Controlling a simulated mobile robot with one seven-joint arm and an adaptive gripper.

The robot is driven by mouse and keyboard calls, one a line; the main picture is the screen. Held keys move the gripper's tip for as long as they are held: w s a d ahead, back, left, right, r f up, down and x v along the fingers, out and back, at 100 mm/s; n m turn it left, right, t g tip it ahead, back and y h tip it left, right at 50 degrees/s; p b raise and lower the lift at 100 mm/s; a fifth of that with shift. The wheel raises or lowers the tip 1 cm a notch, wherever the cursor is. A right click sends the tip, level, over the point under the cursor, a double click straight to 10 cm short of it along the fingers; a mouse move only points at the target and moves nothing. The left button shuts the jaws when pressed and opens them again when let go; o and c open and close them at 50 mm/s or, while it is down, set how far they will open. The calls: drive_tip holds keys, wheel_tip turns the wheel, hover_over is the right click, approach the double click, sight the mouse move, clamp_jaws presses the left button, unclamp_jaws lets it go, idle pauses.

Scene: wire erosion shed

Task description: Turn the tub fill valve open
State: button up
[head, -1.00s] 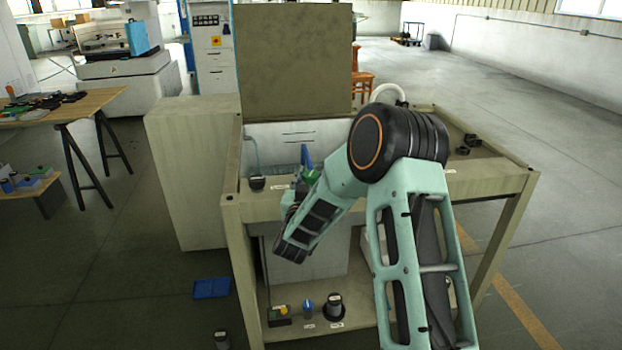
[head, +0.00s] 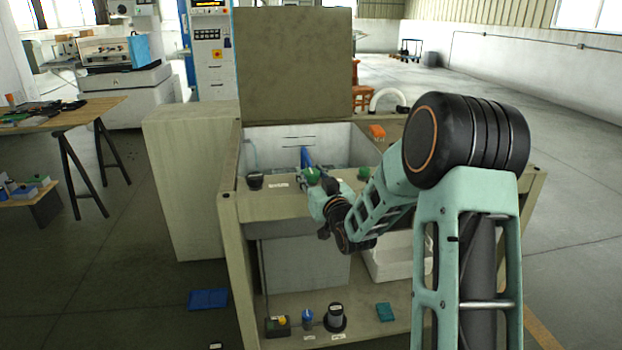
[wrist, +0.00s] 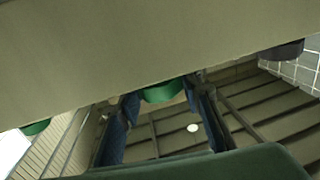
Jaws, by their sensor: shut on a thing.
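A green knob (head: 313,174) sits on the front ledge of the open tub bench (head: 285,207). In the wrist view the green knob (wrist: 162,92) is between my two dark blue fingers, partly cut off by the pale panel. My gripper (wrist: 163,100) is shut on it. A second green knob (head: 364,173) stands to the right on the ledge; a green knob (wrist: 36,128) also shows at the wrist view's left edge. The small labels are too blurred to read, so I cannot tell which knob is the tub fill valve.
A black knob (head: 255,180) stands at the ledge's left. A blue upright part (head: 306,157) rises just behind the held knob. The raised lid (head: 294,60) stands behind the tub. A white box (head: 395,265) and several small fittings are below. A blue tray (head: 208,299) lies on the floor.

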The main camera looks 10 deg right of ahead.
idle(0.4)
drive_tip(key=o, duration=1.2)
drive_tip(key=s+d, duration=0.2)
drive_tip(key=s, duration=0.9)
drive_tip(key=shift+s, duration=0.4)
